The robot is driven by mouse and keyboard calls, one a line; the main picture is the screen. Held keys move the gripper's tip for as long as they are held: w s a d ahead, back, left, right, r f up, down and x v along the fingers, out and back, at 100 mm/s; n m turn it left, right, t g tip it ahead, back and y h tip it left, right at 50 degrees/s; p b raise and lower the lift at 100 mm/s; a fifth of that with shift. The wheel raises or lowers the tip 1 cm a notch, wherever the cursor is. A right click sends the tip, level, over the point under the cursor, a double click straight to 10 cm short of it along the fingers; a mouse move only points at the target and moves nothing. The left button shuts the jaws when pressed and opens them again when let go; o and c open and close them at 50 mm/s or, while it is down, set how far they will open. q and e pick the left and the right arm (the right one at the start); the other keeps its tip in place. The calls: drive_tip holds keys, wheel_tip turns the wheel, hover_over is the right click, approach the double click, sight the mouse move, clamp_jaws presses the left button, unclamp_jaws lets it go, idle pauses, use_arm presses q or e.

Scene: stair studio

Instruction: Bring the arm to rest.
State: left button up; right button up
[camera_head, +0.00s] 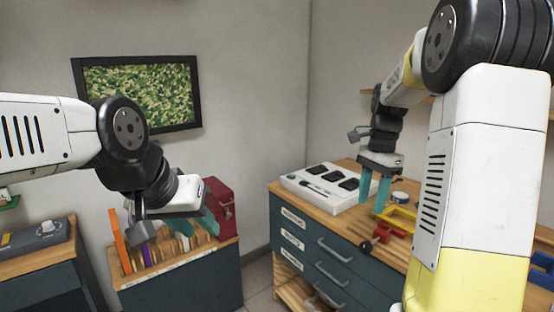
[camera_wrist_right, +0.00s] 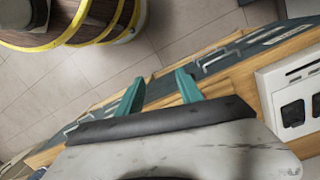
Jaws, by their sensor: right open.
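My right gripper (camera_head: 373,192) hangs over the wooden top of the drawer bench (camera_head: 330,255) in the head view, fingers pointing down. Its two teal fingers stand apart with nothing between them, as the right wrist view also shows (camera_wrist_right: 160,87). My left gripper (camera_head: 196,226) is at the left, in front of and above the rack of upright boards. Its teal fingers are apart and I see nothing held between them; the wrist partly hides them.
A white tray with black items (camera_head: 324,186) lies beside my right gripper. Red and yellow tools (camera_head: 392,222) lie on the bench. A red box (camera_head: 222,205) stands behind the left gripper. A wooden barrel with yellow bands (camera_wrist_right: 95,20) shows on the floor.

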drive_tip(key=s+a+r+n+t, duration=0.2)
drive_tip(key=s+a+n+t, duration=0.1)
drive_tip(key=s+a+n, duration=0.2)
drive_tip(key=s+a+r+n+t+y, duration=0.1)
drive_tip(key=s+a+n+t, duration=0.3)
drive_tip(key=s+n, duration=0.5)
drive_tip(key=s+a+r, duration=0.1)
drive_tip(key=s, duration=0.3)
drive_tip(key=shift+s+r, duration=0.3)
drive_tip(key=shift+r, duration=0.1)
